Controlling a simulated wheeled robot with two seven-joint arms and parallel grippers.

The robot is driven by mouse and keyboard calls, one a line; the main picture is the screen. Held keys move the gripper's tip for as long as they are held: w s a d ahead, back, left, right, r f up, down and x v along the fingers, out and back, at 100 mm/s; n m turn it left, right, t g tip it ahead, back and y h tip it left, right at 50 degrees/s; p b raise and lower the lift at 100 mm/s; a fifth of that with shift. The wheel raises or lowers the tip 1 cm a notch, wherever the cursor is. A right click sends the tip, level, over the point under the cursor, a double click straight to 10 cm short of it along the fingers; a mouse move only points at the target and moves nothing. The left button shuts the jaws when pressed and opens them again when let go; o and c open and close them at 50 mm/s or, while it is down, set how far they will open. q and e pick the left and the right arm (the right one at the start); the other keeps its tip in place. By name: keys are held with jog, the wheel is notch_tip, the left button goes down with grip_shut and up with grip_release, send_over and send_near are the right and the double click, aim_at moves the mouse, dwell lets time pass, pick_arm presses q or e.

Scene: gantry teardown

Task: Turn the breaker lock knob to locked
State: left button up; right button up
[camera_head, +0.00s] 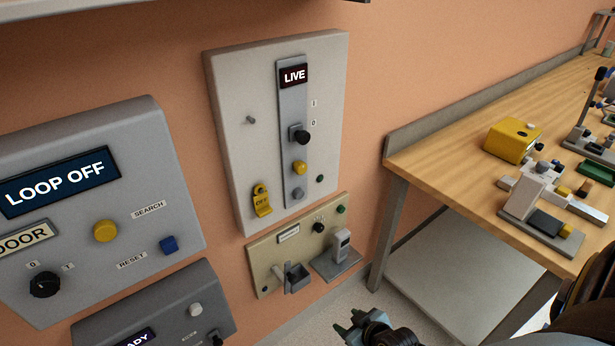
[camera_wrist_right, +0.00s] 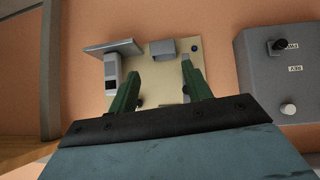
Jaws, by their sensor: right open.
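The light grey breaker panel (camera_head: 232,105) is on the wall in the head view, with a lit LIVE display (camera_head: 294,75). A black knob (camera_head: 302,137) beside I and O marks sits above a yellow knob (camera_head: 300,167) on its strip. I cannot tell which is the lock knob. My left gripper is out of view.
A beige panel (camera_head: 265,255) with a grey bracket and holder lies below the breaker panel; it also faces the right wrist view (camera_wrist_right: 165,70). Grey LOOP OFF box (camera_head: 160,165) is at left. A wooden bench (camera_head: 440,150) with several devices stands at right.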

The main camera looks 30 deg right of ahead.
jog(key=w+d+r+t, duration=0.1)
jog(key=w+r+t, duration=0.1)
jog(key=w+r, duration=0.35)
jog(key=w+d+r+t, duration=0.2)
jog(key=r, duration=0.7)
jog(key=n+t+y, duration=0.1)
jog(key=n+t, duration=0.1)
jog(key=t, duration=0.3)
send_near(303, 169)
jog(key=w, duration=0.9)
jog(key=shift+w+a+r, duration=0.15)
jog(key=shift+a, duration=0.05)
jog(key=shift+c, duration=0.3)
jog(key=c, duration=0.9)
jog(key=shift+c, duration=0.2)
